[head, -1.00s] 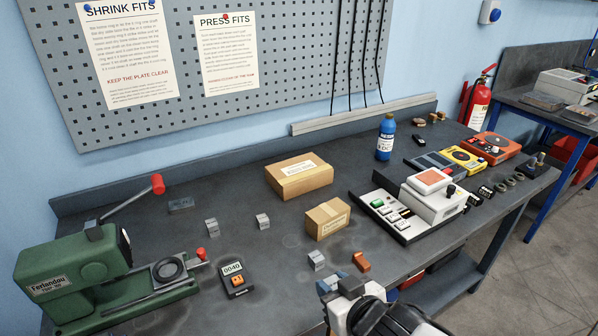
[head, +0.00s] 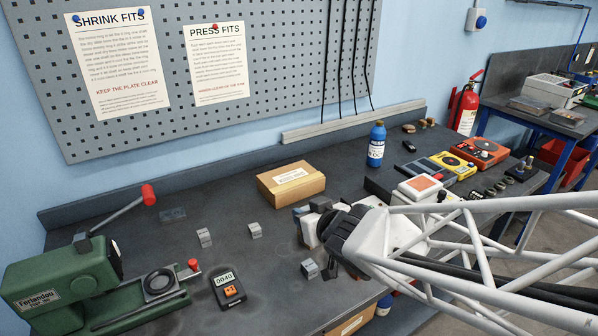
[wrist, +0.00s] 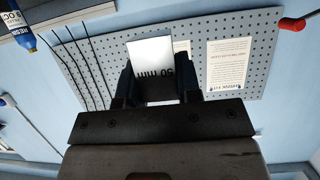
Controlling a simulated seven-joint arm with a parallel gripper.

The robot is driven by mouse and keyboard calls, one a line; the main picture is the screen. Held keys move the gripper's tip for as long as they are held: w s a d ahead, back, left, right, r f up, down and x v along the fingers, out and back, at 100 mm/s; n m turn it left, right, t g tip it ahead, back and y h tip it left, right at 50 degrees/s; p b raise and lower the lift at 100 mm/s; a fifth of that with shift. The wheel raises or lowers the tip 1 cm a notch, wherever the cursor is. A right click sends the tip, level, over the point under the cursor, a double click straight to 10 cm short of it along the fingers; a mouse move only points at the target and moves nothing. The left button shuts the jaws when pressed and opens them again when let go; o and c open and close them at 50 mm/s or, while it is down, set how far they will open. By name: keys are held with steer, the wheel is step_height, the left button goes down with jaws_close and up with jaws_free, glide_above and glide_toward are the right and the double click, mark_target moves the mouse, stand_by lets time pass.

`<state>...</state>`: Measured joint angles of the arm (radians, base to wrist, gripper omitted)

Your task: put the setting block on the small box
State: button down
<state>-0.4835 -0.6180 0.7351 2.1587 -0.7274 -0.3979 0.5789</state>
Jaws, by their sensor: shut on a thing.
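My gripper (head: 306,210) is above the middle of the bench, beside the front of the larger cardboard box (head: 291,184). In the wrist view its dark fingers (wrist: 153,88) are shut on the setting block (wrist: 150,57), a pale block with upside-down "50 mm" lettering. In the head view I cannot make out the held block clearly. The small box is not seen; my gripper and wrist cover the place where it stood. The wrist view shows no box under the block.
Grey blocks (head: 255,230), (head: 204,238) and (head: 310,268) stand on the bench. A readout (head: 228,290) and green press (head: 65,285) are at left. A blue bottle (head: 376,145) stands behind my arm. A labelled carton (head: 352,323) shows at the bottom edge.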

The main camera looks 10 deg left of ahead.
steer(key=w+a+r, duration=0.1)
steer(key=w+a, duration=0.3)
steer(key=w, duration=0.5)
steer(key=w+a+r, duration=0.1)
steer(key=w+a, duration=0.2)
steer(key=w, duration=0.5)
glide_above(291, 176)
step_height(291, 176, down, 3)
steer(key=shift+f, duration=2.9)
steer(key=shift+f, duration=2.1)
steer(key=shift+f, duration=0.2)
